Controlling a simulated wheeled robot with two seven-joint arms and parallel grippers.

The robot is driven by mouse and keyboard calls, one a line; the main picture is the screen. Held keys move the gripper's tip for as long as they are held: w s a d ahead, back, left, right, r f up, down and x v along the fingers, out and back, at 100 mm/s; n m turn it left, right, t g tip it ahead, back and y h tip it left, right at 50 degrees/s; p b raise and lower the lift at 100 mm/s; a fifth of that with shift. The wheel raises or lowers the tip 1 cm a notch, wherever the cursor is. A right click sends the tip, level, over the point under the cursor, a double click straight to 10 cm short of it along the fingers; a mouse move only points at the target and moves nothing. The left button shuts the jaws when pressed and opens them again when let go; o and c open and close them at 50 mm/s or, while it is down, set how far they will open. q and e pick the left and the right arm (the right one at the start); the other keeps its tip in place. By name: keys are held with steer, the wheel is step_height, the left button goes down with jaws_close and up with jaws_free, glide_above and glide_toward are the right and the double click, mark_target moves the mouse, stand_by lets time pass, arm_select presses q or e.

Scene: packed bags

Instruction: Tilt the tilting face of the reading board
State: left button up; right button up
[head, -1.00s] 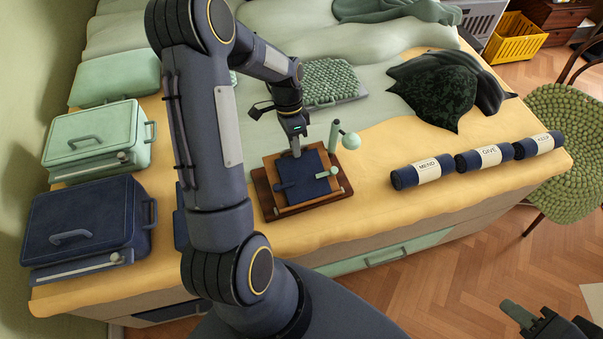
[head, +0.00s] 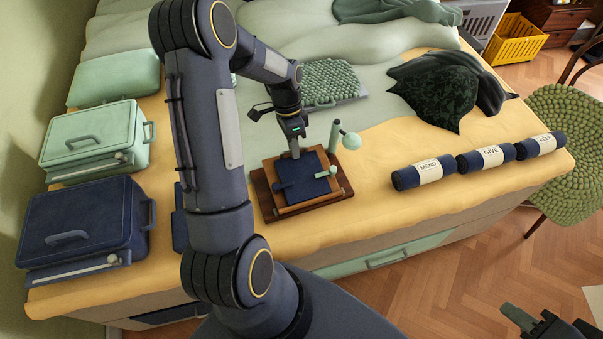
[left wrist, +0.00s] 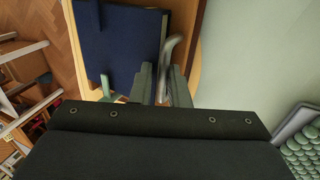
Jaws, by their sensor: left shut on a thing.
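The reading board (head: 262,197) has a brown wooden base and lies on the yellow bed cover. Its tilting face (head: 303,178) is wood with a dark blue panel, and it also shows in the left wrist view (left wrist: 116,45). My left gripper (head: 295,153) is at the face's far edge. A green post with a ball (head: 350,140) stands at the board's right. My right gripper (head: 517,314) shows at the lower right corner, its jaw gap unclear.
Three navy rolls labelled MEND (head: 422,172), GIVE (head: 486,158) and KEEP (head: 540,145) lie to the right. A green case (head: 95,138) and a navy case (head: 85,220) are at the left. Yellow cover between board and rolls is clear.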

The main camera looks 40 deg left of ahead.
arm_select(q)
steer(key=shift+s+d+f, duration=0.1)
steer(key=shift+d+f, duration=0.05)
steer(key=shift+f, duration=0.05)
steer(key=shift+o, duration=0.3)
steer(key=shift+w+a+f+b, duration=0.2)
steer(key=shift+f+b, duration=0.35)
steer(key=shift+f, duration=0.2)
steer(key=shift+a+f+b, duration=0.1)
steer(key=shift+f+b, duration=0.25)
steer(key=shift+f, duration=0.05)
steer(key=o, duration=0.7)
steer(key=shift+r, duration=0.15)
steer(key=shift+c, duration=0.2)
steer(key=shift+w+r, duration=0.1)
steer(key=p+v, duration=0.4)
steer(key=v, duration=0.2)
steer(key=shift+a, duration=0.2)
